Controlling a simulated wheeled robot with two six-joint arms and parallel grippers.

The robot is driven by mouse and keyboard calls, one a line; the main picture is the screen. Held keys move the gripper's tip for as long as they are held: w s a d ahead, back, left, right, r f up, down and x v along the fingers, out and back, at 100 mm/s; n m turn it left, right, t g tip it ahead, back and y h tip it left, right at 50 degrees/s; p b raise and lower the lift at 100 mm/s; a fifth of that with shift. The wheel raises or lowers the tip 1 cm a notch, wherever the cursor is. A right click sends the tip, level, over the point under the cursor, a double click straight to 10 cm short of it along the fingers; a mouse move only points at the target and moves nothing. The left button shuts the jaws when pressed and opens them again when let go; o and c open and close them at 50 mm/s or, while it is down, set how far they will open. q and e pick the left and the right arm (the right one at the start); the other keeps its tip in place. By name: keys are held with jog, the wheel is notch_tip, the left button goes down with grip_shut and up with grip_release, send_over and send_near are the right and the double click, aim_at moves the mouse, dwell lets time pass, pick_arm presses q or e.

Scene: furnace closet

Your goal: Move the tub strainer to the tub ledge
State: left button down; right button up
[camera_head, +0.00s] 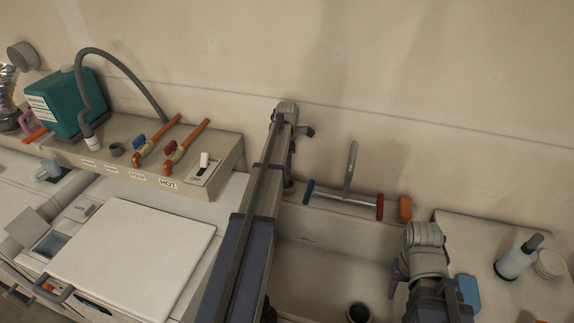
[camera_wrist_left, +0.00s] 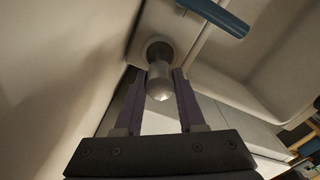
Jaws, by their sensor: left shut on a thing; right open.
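My left gripper (camera_head: 289,170) is at the left end of the tub ledge (camera_head: 345,207), beside the blue faucet handle. In the left wrist view its purple fingers (camera_wrist_left: 158,80) are shut on the silver knob of the tub strainer (camera_wrist_left: 160,84). The strainer's round base (camera_wrist_left: 157,48) shows beyond the knob; I cannot tell if it touches the ledge. In the head view the strainer is mostly hidden by my arm. My right gripper (camera_head: 396,280) is open and points down over the right side of the tub (camera_head: 320,262).
A faucet (camera_head: 351,165) with blue and red handles stands on the ledge. A dark round drain (camera_head: 358,312) is in the tub floor. A bottle (camera_head: 518,256), a small cup (camera_head: 550,263) and a blue block (camera_head: 468,292) stand right. A washer (camera_head: 135,255) is left.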

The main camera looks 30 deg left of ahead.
pick_arm(q)
jog(key=shift+f+b, duration=0.55)
jog(key=shift+f, duration=0.05)
jog(key=shift+c, duration=2.1)
grip_release()
jog(key=shift+r, duration=0.1)
jog(key=shift+r, duration=0.1)
notch_tip(320, 180, up, 8)
jog(key=p, duration=0.8)
jog(key=shift+f, duration=0.2)
